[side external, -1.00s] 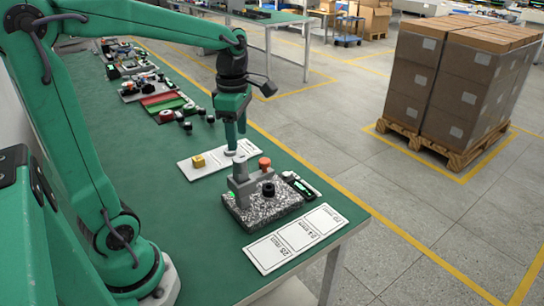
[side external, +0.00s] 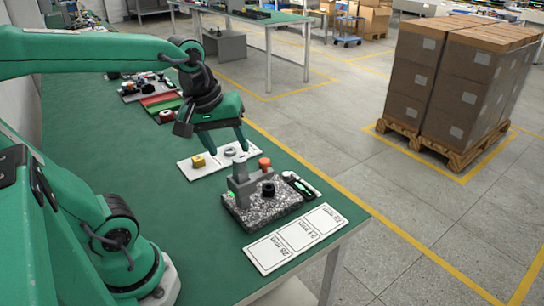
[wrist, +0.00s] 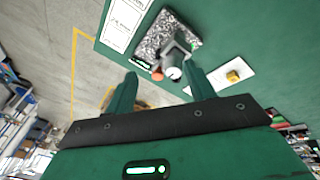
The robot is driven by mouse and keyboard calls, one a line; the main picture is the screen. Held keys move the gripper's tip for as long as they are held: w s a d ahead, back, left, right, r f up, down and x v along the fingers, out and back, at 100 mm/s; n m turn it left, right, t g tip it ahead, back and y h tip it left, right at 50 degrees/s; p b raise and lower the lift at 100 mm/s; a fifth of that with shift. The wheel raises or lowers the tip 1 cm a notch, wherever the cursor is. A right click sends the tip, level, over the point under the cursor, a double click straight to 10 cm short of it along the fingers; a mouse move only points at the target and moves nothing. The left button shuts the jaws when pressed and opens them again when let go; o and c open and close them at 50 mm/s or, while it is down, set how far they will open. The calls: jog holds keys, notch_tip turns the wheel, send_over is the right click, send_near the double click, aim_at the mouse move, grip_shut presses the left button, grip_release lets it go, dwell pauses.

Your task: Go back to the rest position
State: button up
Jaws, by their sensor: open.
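My gripper (side external: 226,146) is open and empty, its two fingers spread, above and behind the granite block in the side view. In the wrist view my gripper (wrist: 161,77) has nothing between its fingertips. The speckled granite block (side external: 285,207) carries a grey upright fixture (side external: 240,183) and a black ring-shaped part (side external: 268,189). A white card (side external: 208,168) behind the block holds a yellow part (side external: 198,160) and a grey ring (side external: 230,151). The yellow part also shows in the wrist view (wrist: 233,76).
An orange-topped part (side external: 264,163) stands just behind the block, and dark tools (side external: 296,184) lie to its right. A white sheet with printed fields (side external: 292,240) lies at the bench's front. Red and green trays (side external: 160,101) lie farther back. Boxes on a pallet (side external: 445,85) stand on the floor.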

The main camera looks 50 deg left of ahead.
jog(key=s+m, duration=0.1)
jog(key=m, duration=0.2)
jog(key=s+d+m+t, duration=0.1)
jog(key=m, duration=0.2)
jog(key=s+d+m+t, duration=0.1)
jog(key=m, duration=0.2)
jog(key=shift+s+d+f+m, duration=0.15)
jog(key=shift+f+m, duration=0.1)
jog(key=shift+m, duration=0.15)
jog(key=shift+c, duration=0.2)
